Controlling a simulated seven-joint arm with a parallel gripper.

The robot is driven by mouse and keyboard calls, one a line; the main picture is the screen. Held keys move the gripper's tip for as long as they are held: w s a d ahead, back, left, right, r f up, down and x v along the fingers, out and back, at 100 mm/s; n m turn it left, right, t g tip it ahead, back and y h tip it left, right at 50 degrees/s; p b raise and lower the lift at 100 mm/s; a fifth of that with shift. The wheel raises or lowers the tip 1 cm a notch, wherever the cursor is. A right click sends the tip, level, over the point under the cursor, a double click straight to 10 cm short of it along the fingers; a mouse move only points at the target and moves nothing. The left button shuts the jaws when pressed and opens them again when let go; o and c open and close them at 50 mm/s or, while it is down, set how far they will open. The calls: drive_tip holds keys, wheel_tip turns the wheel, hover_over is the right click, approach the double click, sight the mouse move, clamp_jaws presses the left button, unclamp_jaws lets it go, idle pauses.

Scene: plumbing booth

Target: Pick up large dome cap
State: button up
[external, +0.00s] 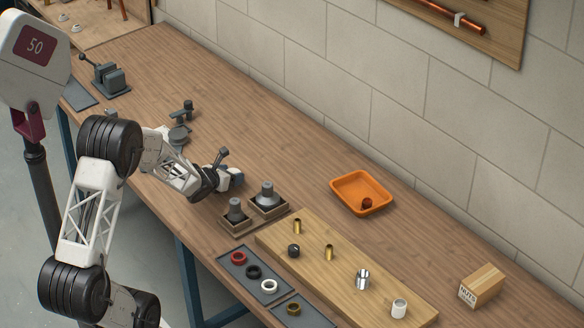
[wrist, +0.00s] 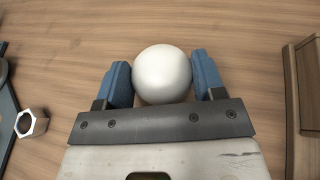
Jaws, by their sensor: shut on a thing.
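The large dome cap (wrist: 163,74) shows in the wrist view as a smooth, pale, round top. It sits between the two blue fingers of my gripper (wrist: 163,80), which is shut on it. The wooden tabletop shows behind it; I cannot tell whether the cap touches the table. In the external view my gripper (external: 232,178) is low over the bench, just left of two small wooden trays. The cap is not clearly visible there, hidden by my gripper and wrist.
Wooden trays with grey pieces (external: 236,210) (external: 267,195) stand close by; a wooden edge (wrist: 304,100) shows right in the wrist view. A hex nut (wrist: 32,123) lies left. An orange bin (external: 345,201) and a fittings board (external: 385,290) are further right.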

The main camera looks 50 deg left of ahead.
wheel_tip(320, 180, up, 3)
drive_tip(key=shift+f, duration=0.15)
drive_tip(key=shift+s+d+r, duration=0.1)
drive_tip(key=shift+r, duration=0.25)
drive_tip(key=s+d, duration=0.2)
drive_tip(key=s, duration=0.2)
drive_tip(key=s+d+r, duration=0.1)
drive_tip(key=s+d, duration=0.2)
drive_tip(key=s, duration=0.2)
drive_tip(key=s+d, duration=0.2)
drive_tip(key=s, duration=0.2)
drive_tip(key=shift+s+d+r, duration=0.15)
drive_tip(key=shift+s+d, duration=0.15)
drive_tip(key=shift+d, duration=0.05)
